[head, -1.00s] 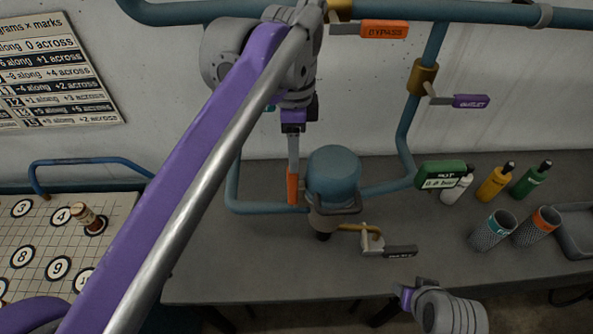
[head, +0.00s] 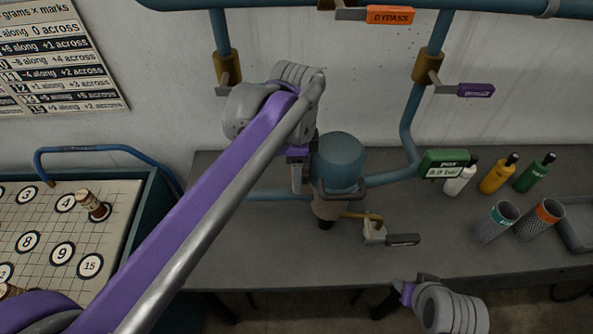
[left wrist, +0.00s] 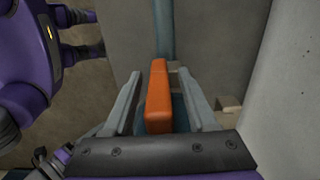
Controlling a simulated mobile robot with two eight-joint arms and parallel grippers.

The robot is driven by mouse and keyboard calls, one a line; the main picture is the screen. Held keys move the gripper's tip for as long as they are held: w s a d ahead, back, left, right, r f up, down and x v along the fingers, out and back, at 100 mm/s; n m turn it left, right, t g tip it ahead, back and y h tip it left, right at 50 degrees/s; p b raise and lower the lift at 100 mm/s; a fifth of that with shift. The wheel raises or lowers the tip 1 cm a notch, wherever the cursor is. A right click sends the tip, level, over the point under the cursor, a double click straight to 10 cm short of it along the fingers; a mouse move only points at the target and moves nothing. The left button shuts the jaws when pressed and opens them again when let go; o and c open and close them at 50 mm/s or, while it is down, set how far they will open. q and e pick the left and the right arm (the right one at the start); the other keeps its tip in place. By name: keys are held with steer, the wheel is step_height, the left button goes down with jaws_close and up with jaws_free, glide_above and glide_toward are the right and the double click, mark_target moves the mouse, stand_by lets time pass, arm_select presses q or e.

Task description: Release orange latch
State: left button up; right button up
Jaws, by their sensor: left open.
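The orange latch (left wrist: 158,97) stands upright between the two grey fingers of my left gripper (left wrist: 164,100) in the left wrist view. The fingers are open, with a gap visible on both sides of it. In the head view my left gripper (head: 298,178) is just left of the blue-capped vessel (head: 341,162), and my arm hides the latch there. My right arm's end (head: 408,292) shows at the bottom right of the head view, away from the vessel; its fingers cannot be made out.
Blue pipes run beside the vessel. A green gauge (head: 443,164) reading about 0.0 bar and a dark-handled valve (head: 402,240) are at its right. An orange BYPASS handle (head: 390,15) is above. Bottles and mesh cups stand on the bench's right; a numbered board (head: 112,225) is at left.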

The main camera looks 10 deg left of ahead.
arm_select(q)
jaws_close()
stand_by(1.3)
